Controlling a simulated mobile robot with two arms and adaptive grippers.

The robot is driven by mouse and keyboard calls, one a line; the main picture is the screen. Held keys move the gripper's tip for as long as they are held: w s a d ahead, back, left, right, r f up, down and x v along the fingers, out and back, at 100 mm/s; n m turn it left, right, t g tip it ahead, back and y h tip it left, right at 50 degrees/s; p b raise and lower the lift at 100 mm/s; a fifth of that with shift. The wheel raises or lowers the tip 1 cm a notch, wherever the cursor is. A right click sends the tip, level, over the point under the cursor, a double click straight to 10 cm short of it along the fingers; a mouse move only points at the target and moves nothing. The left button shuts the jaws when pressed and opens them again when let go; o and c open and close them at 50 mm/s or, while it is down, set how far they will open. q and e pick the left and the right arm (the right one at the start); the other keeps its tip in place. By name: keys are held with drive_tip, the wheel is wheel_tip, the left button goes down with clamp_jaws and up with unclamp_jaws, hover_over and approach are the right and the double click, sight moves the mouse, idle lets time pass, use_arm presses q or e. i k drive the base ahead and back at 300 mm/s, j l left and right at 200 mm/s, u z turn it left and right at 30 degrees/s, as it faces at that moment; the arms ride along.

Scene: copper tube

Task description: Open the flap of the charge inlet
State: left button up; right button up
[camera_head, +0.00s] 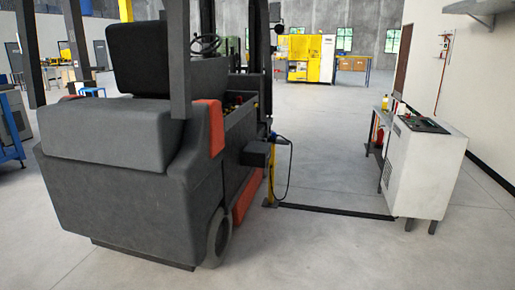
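A dark grey and orange forklift (110,195) stands at the left, its rear towards me. A black box (256,153) sticks out from its right side and may be the charge inlet; I cannot make out a flap on it. A blue-and-black connector (281,140) with a dark hanging cable (288,178) is right beside the box, at the top of a yellow post (271,187). I cannot tell whether the connector touches the box. Neither of my grippers is in view.
A white cabinet (424,172) with a dark top stands at the right beside a table. A black strip (335,211) runs along the floor from the post to the cabinet. The floor (320,250) in front is clear. Yellow machinery (304,57) stands far back.

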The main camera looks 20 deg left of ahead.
sight(254, 146)
drive_tip(key=i+u, duration=0.15)
drive_tip(key=i, duration=2.55)
